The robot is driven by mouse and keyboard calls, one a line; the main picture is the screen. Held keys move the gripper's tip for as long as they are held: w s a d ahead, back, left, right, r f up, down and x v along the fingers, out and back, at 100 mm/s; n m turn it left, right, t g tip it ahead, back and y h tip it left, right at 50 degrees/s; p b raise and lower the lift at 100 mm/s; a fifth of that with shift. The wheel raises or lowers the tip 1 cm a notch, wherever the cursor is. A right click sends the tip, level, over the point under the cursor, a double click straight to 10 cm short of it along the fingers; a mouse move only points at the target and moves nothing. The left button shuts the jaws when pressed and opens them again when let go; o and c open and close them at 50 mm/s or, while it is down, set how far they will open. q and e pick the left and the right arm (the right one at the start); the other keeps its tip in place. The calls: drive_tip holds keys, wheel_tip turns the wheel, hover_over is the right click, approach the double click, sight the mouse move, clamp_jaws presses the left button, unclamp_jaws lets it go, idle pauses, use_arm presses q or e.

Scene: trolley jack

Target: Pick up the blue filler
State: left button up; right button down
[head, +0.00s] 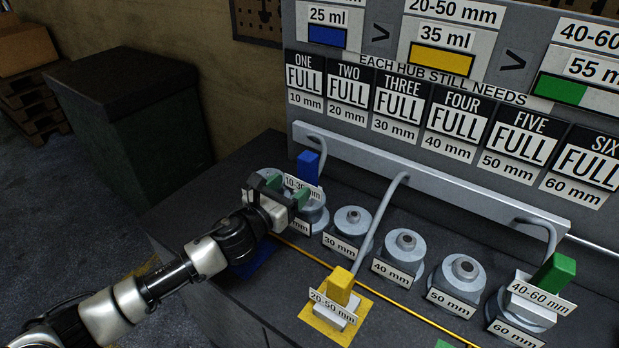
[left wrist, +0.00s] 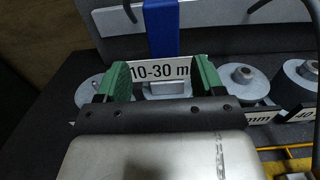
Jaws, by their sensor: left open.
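The blue filler (head: 308,165) stands upright over the hubs at the left end of the row, with a white 10-30 mm label. In the left wrist view its blue block (left wrist: 162,28) rises straight ahead, with the label and a pale lower part below it. My left gripper (head: 285,189) is open at the filler. Its green fingers (left wrist: 163,78) stand on either side of the label and pale part, with gaps visible. I cannot tell how deep the filler sits between them. My arm and gripper hide much of the leftmost hubs. My right gripper is not in view.
A yellow filler (head: 341,285) stands on a yellow pad in front; a green filler (head: 553,273) is over the 60 mm hub (head: 520,318). Grey hoses hang from a rail (head: 430,180). A blue pad (head: 252,264) lies partly under my arm. A sign panel (head: 440,95) stands behind.

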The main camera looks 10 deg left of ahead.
sight(303, 178)
use_arm(q)
drive_tip(key=shift+w+d, duration=0.3)
drive_tip(key=shift+w, duration=0.2)
drive_tip(key=shift+w+d+f, duration=0.1)
drive_tip(key=shift+w, duration=0.15)
drive_tip(key=x, duration=0.4)
drive_tip(key=shift+w+d+p, duration=0.1)
drive_tip(key=shift+d+p, duration=0.2)
drive_tip(key=shift+w+d, duration=0.1)
drive_tip(key=shift+w, duration=0.15)
drive_tip(key=shift+c, duration=1.3)
drive_tip(key=c, duration=0.7)
drive_tip(key=shift+c, duration=0.7)
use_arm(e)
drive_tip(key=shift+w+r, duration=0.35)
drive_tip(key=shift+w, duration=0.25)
